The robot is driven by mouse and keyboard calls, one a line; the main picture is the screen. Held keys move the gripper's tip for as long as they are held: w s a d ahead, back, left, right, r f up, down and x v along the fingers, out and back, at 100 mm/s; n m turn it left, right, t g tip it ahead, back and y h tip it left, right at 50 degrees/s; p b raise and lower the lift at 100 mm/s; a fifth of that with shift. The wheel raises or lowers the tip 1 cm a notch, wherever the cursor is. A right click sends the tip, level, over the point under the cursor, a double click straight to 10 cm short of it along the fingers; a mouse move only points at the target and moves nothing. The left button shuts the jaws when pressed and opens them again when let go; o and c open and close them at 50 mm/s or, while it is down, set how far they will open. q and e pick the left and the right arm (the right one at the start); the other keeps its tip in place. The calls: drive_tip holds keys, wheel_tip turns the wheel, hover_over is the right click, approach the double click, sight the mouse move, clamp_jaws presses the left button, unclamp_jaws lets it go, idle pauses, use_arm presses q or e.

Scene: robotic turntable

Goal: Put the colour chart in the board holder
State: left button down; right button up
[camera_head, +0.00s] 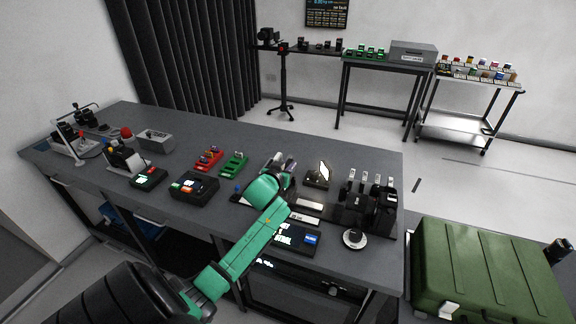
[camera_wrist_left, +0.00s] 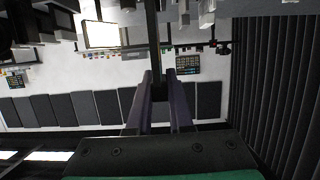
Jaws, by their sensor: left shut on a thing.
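My left gripper (camera_head: 282,164) is over the middle of the bench, mostly hidden behind its own green wrist. In the left wrist view its two fingers (camera_wrist_left: 160,104) are shut on a thin dark board seen edge-on, which I take to be the colour chart (camera_wrist_left: 153,35). Its printed face does not show. A small black stand with a pale upright panel (camera_head: 323,172) is just right of the gripper; it may be the board holder, but I cannot tell for certain. The held board appears apart from it. My right gripper is not in view.
A black device with several upright parts (camera_head: 368,205) and a white cup (camera_head: 354,238) stand to the right. Red (camera_head: 209,158) and green (camera_head: 234,164) racks and a black box (camera_head: 194,186) stand left. A green case (camera_head: 480,270) is beyond the bench's right edge.

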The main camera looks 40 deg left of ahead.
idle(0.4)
use_arm(q)
drive_tip(key=shift+f+b, duration=1.35)
drive_tip(key=shift+f, duration=0.65)
drive_tip(key=c, duration=0.7)
unclamp_jaws()
drive_tip(key=shift+c, duration=0.2)
drive_tip(key=shift+s, duration=0.1)
